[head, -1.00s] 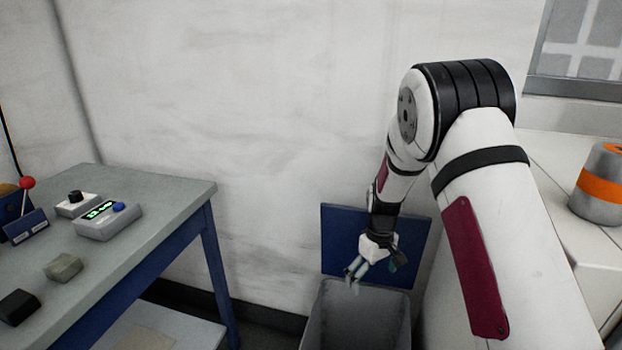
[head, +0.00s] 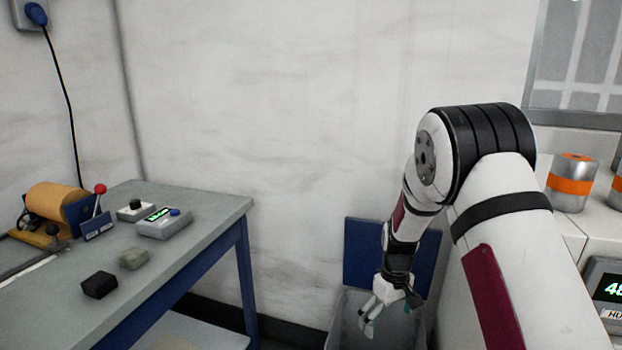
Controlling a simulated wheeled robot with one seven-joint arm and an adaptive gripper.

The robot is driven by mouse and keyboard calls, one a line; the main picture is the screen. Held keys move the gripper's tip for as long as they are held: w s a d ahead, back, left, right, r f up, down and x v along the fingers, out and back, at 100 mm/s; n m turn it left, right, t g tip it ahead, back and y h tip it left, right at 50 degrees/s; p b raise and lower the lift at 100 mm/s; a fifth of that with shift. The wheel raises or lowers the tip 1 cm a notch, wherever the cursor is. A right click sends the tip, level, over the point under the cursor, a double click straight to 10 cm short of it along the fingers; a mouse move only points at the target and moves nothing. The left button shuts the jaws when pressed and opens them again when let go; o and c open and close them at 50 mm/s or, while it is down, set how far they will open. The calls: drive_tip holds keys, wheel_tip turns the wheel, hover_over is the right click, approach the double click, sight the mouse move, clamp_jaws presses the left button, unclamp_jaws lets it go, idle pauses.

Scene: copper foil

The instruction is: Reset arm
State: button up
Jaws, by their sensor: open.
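My gripper (head: 371,322) hangs at the end of my arm, pointing down over a grey open bin (head: 346,322) with a raised blue panel (head: 364,252) behind it. The fingers are open, and I see nothing held between them. My arm reaches up from the lower right, bends at a black joint and drops toward the bin. The inside of the bin is mostly hidden by my gripper and the picture's lower edge.
A grey table (head: 195,258) at left holds a black block (head: 99,285), a grey-green block (head: 133,258), a display box (head: 165,224), a red-knobbed lever (head: 99,190) and a copper-coloured roll (head: 55,199). Orange-banded canisters (head: 571,184) and a digital readout (head: 607,290) are at right. Wall space between is clear.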

drive_tip(key=s+r+m, duration=0.1)
drive_tip(key=s+r, duration=0.7)
drive_tip(key=r, duration=0.4)
drive_tip(key=s+r+m, duration=0.2)
drive_tip(key=s+r, duration=0.7)
drive_tip(key=r, duration=0.2)
drive_tip(key=s+r+m+t, duration=0.1)
drive_tip(key=s+r, duration=0.1)
drive_tip(key=s, duration=1)
drive_tip(key=s+r+m, duration=0.1)
drive_tip(key=s+r, duration=0.1)
drive_tip(key=s, duration=1)
wheel_tip(320, 180, up, 16)
drive_tip(key=t+p, duration=0.3)
drive_tip(key=p, duration=1.1)
drive_tip(key=shift+d, duration=0.25)
drive_tip(key=shift+w, duration=0.15)
